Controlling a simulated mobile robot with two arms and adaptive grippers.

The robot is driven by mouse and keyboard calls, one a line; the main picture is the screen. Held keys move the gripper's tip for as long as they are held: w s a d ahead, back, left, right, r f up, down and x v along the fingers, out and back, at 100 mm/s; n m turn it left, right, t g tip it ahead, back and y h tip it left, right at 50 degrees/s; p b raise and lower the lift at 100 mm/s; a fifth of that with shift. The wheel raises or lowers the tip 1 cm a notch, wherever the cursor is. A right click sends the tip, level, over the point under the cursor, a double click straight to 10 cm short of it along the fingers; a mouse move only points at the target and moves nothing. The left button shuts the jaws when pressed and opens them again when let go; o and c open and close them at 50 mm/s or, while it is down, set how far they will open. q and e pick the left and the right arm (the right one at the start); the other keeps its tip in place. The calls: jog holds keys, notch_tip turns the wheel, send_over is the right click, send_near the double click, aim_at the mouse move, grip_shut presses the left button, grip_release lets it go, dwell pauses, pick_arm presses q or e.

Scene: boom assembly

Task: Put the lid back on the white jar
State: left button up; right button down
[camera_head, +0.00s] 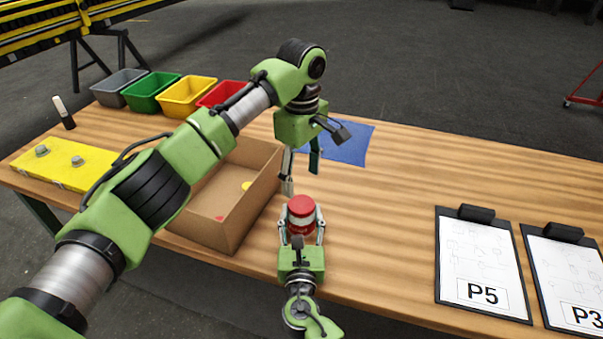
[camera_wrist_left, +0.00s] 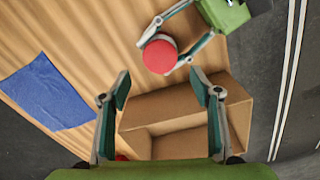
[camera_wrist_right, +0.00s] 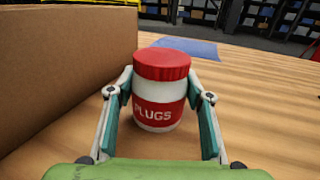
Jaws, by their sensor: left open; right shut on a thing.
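The white jar (camera_wrist_right: 157,117) has a red band reading "PLUGS" and stands upright on the table. The red lid (camera_wrist_right: 162,64) sits on top of the jar and looks level; I cannot tell whether it is screwed down. The lid also shows in the head view (camera_head: 301,205) and in the left wrist view (camera_wrist_left: 160,55). My right gripper (camera_head: 301,232) is shut on the jar, one finger on each side. My left gripper (camera_head: 301,180) is open and empty, above and beyond the jar, with its fingers pointing down.
An open cardboard box (camera_head: 262,195) stands just left of the jar, with small red and yellow items inside. A blue sheet (camera_head: 347,143) lies behind. Grey, green, yellow and red bins line the far left edge. Clipboards (camera_head: 484,264) lie at right; the table between is clear.

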aim_at(301, 204)
pick_arm(q)
jog(key=n, duration=0.3)
jog(key=shift+r+n, duration=0.15)
jog(key=shift+n, duration=0.25)
jog(key=shift+f, duration=4.05)
